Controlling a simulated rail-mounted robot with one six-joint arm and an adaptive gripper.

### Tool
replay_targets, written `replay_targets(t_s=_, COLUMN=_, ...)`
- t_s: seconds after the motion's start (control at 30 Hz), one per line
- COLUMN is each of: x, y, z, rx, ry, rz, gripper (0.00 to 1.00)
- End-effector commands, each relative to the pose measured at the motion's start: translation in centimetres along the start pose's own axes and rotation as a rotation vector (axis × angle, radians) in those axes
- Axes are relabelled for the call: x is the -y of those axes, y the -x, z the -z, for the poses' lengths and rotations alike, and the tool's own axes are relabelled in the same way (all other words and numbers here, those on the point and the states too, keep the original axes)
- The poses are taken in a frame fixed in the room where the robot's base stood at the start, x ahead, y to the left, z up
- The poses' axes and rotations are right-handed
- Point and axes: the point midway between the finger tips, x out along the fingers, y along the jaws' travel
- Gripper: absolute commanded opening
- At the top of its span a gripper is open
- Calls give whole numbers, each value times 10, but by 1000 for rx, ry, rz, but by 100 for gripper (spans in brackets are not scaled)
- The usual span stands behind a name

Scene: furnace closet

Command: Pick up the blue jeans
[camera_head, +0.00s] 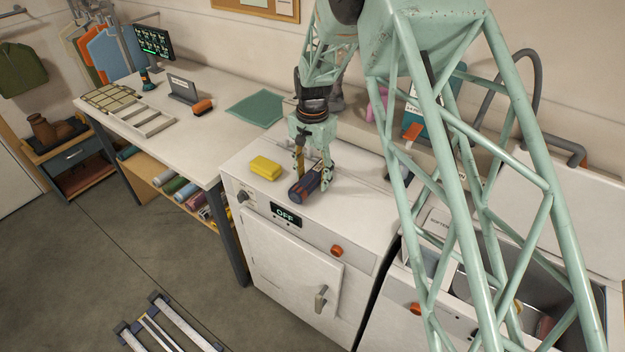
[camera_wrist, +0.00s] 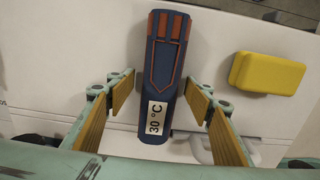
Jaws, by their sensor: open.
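The blue jeans (camera_head: 303,189) are a dark blue folded bundle with orange stitching. They lie on the white top of the machine marked OFF. In the wrist view the jeans (camera_wrist: 163,75) run lengthwise up the picture, with a white "30 °C" label at the near end. My gripper (camera_head: 314,176) is open and points down over them. In the wrist view its two yellow-padded fingers stand on either side of the jeans, with a gap on each side. No contact shows.
A yellow block (camera_head: 266,168) lies on the machine top to the left of the jeans; it also shows in the wrist view (camera_wrist: 266,73). A long white table (camera_head: 190,130) adjoins on the left. An open basin (camera_head: 530,290) is at the right, partly behind my arm.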

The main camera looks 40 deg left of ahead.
Motion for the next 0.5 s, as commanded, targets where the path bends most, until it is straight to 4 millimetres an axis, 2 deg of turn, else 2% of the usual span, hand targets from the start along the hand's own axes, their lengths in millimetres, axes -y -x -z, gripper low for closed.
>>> replay_targets(t_s=0.23, x=0, y=0, z=0, rx=0, ry=0, rz=0, gripper=48)
replay_targets(t_s=0.5, x=0, y=0, z=0, rx=0, ry=0, rz=0, gripper=24)
